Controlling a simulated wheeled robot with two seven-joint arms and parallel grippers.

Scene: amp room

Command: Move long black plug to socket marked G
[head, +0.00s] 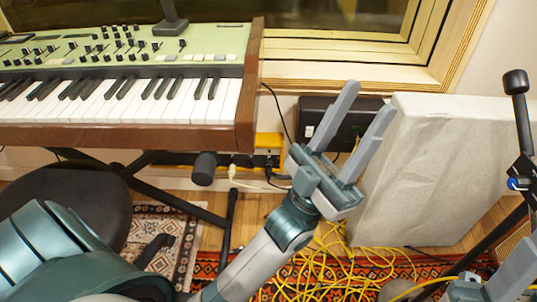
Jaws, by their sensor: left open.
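My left gripper (370,98) is open and empty, its two grey fingers pointing up and to the right in front of a dark box and a pale panel. To its left, low on the wall, a dark socket strip (215,160) runs behind the keyboard stand. A black plug with a black cable (272,174) shows at the strip, close to the gripper's base in the picture. A pale plug (232,172) sits to its left. Socket letters are too small to read, and the gripper and stand hide part of the strip. A grey part of my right gripper (505,276) shows at the lower right edge.
A keyboard (120,105) on a black stand (175,200) fills the upper left, with a dark round stool (70,205) below. A dark box (325,118) and pale panel (420,170) stand behind the gripper. Yellow cables (335,265) lie on the floor. A microphone stand (522,115) is at right.

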